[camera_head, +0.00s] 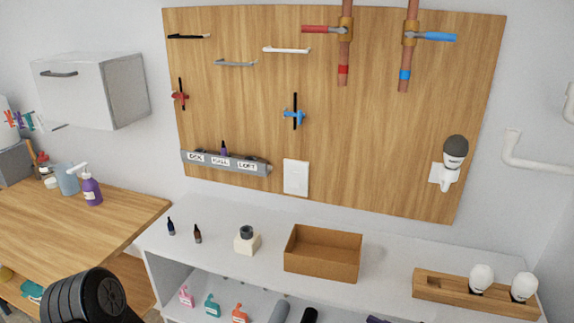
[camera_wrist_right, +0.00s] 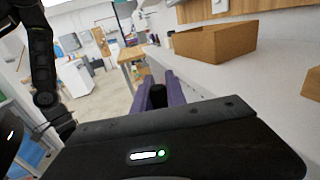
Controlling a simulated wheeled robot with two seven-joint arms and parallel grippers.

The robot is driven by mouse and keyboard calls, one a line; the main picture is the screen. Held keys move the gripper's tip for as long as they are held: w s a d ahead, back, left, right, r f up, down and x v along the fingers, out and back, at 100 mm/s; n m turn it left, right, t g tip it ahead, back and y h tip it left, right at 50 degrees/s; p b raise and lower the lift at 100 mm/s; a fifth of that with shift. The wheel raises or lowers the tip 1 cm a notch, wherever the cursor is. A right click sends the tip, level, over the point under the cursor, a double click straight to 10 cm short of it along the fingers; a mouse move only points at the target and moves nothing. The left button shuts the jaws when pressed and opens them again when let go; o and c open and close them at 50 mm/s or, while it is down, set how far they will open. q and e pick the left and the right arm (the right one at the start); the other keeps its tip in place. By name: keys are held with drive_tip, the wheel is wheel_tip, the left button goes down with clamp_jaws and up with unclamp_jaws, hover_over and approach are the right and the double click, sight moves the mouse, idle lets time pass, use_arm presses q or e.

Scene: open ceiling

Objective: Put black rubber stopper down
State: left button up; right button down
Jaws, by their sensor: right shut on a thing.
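My right gripper (camera_wrist_right: 160,88) shows in the right wrist view with its two purple fingers shut on a small black piece (camera_wrist_right: 157,95), which looks like the black rubber stopper. The fingers hide part of it. It is held in front of the white counter (camera_wrist_right: 275,88), short of the cardboard box (camera_wrist_right: 215,43). In the head view only a purple bit at the bottom edge may be these fingers; I cannot tell. My left arm shows at the lower left of the head view, but its gripper is out of view.
On the counter (camera_head: 385,262) stand two small dark bottles, a white block with a dark round top (camera_head: 247,241), the open box (camera_head: 322,254) and a wooden holder (camera_head: 450,295) with white bulbs. Free counter lies between these. Several bottles stand on the shelf below.

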idle(0.8)
drive_tip(key=a+r+n+g+y, duration=0.1)
drive_tip(key=a+r+n+g, duration=0.2)
drive_tip(key=a+g, duration=0.3)
drive_tip(key=a+r+n+g+y, duration=0.2)
drive_tip(key=a+r+n+g, duration=0.2)
drive_tip(key=a, duration=0.4)
drive_tip(key=shift+a+n+g, duration=0.25)
drive_tip(key=shift+n+g, duration=0.35)
drive_tip(key=shift+g, duration=0.5)
drive_tip(key=shift+r, duration=0.1)
drive_tip(key=s+d+r+m+t, duration=0.2)
drive_tip(key=d+r+m+t, duration=0.1)
drive_tip(key=r+t, duration=0.2)
drive_tip(key=shift+d+m+t, duration=0.25)
drive_tip(key=shift+m+t, duration=0.05)
drive_tip(key=shift+w, duration=0.1)
drive_tip(key=w+a+m+t+h, duration=0.3)
drive_tip(key=w+a+t, duration=0.3)
drive_tip(key=w+a, duration=0.2)
drive_tip(key=shift+a+m+t, duration=0.3)
drive_tip(key=shift+a+m, duration=0.1)
drive_tip(key=shift+m, duration=0.4)
